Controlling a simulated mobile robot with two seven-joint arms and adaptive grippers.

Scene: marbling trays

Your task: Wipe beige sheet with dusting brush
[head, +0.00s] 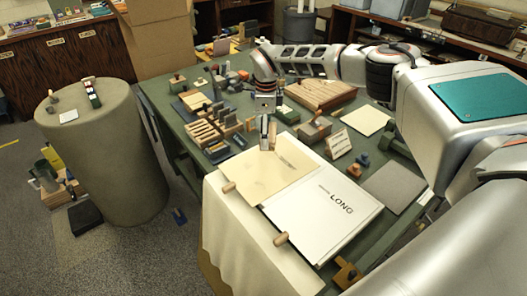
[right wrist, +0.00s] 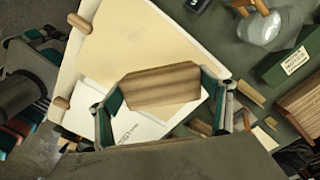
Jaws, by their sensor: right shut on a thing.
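The beige sheet (head: 268,182) lies flat on the left part of a white board (head: 318,222) printed "LONG"; it also fills the upper middle of the right wrist view (right wrist: 145,42). My right gripper (head: 268,141) points down at the sheet's far edge. In the right wrist view it is shut on a wooden-backed block (right wrist: 158,86), which looks like the dusting brush. Its bristles are hidden, and I cannot tell whether it touches the sheet. A faint grey streak shows on the sheet near the gripper. My left gripper is not in view.
Wooden pegs (head: 281,239) sit along the board's left edge. The green table (head: 165,98) is crowded behind with a slotted wooden rack (head: 205,137) and small blocks. A grey panel (head: 394,187) lies right of the board.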

